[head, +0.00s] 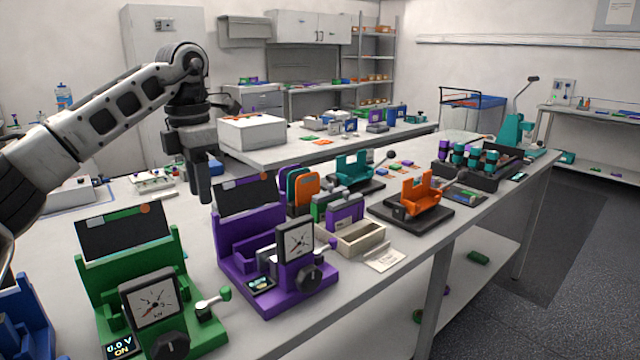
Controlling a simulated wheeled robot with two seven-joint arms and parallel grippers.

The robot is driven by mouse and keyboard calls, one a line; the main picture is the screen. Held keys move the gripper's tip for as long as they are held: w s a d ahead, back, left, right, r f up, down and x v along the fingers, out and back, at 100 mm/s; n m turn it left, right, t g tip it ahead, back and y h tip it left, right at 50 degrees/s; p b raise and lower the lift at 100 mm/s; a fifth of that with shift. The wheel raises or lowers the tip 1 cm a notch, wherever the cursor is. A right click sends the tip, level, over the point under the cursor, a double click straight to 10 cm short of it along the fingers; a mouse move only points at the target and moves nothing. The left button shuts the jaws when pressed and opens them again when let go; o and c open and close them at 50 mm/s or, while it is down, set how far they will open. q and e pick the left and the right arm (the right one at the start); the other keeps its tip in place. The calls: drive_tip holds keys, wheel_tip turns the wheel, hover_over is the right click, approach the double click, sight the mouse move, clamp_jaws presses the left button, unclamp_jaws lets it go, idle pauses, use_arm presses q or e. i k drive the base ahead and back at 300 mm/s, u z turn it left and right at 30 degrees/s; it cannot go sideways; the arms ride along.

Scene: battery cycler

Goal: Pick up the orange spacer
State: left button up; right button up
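A rounded orange piece (301,187) stands upright beside teal and purple ones on the bench, just behind the purple cycler unit. It looks like the orange spacer, but I cannot be sure at this size. My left gripper (201,190) points down above the bench, left of the orange piece and apart from it, behind the purple unit's dark panel. Its fingers overlap in this view, so their gap is unclear; I see nothing held. My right gripper is not in view.
The purple unit (284,290) and green unit (185,325) stand in front. An orange fixture (421,196) on a black base, a teal fixture (353,169) and an open beige box (352,240) stand to the right. The bench's front right edge is close to the box.

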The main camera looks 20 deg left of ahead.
sight(307, 185)
drive_tip(key=i, duration=1.45)
